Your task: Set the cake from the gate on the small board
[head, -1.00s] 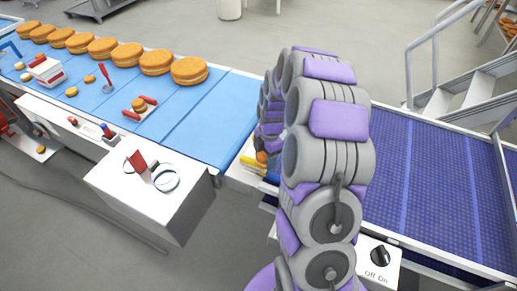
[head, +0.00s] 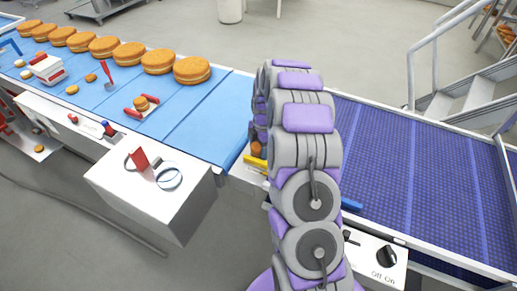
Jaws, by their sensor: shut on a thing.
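My arm arches over the join between the two belts, and its far end comes down behind my nearer links. My gripper (head: 257,141) is mostly hidden there. A small orange-brown cake (head: 256,150) shows at its tip, and the gripper appears shut on it. A yellow bar (head: 255,162) lies just below the cake, and a blue bar (head: 350,203) shows right of my arm; they may belong to the gate. A small white board (head: 153,111) with red handles lies on the light blue belt, left of the gripper, with a small cake (head: 141,103) on it.
A row of large cakes (head: 192,70) lines the far side of the light blue belt (head: 205,125). A red-handled tool (head: 107,76) and a red-and-white box (head: 47,68) lie left. A white cabinet (head: 150,195) stands in front; the purple-blue belt (head: 420,180) at right is bare.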

